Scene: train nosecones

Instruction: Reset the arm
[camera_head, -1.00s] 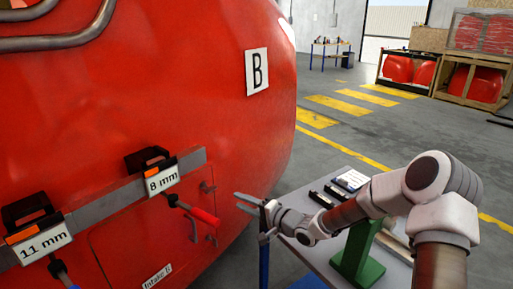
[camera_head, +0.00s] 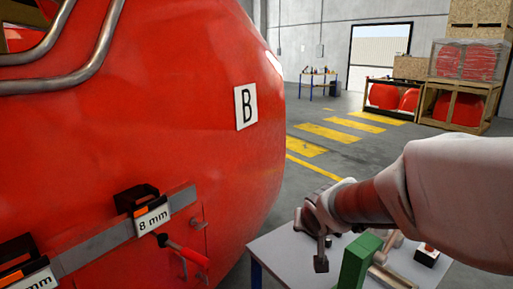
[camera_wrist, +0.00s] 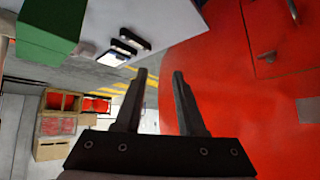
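My gripper (camera_head: 321,264) hangs over the near left part of the grey table in the head view, fingers pointing down. In the wrist view my gripper (camera_wrist: 160,78) has its two fingers apart with nothing between them. The arm reaches in from the right edge of the head view, bent at the wrist. The red nosecone (camera_head: 150,110) with the sign "B" (camera_head: 245,106) stands to the left, apart from the gripper. It fills the right of the wrist view (camera_wrist: 220,70).
The grey table (camera_head: 275,247) holds a green block (camera_head: 357,262) close beside the gripper. Crates with red parts (camera_head: 455,105) stand far back. The floor between is clear.

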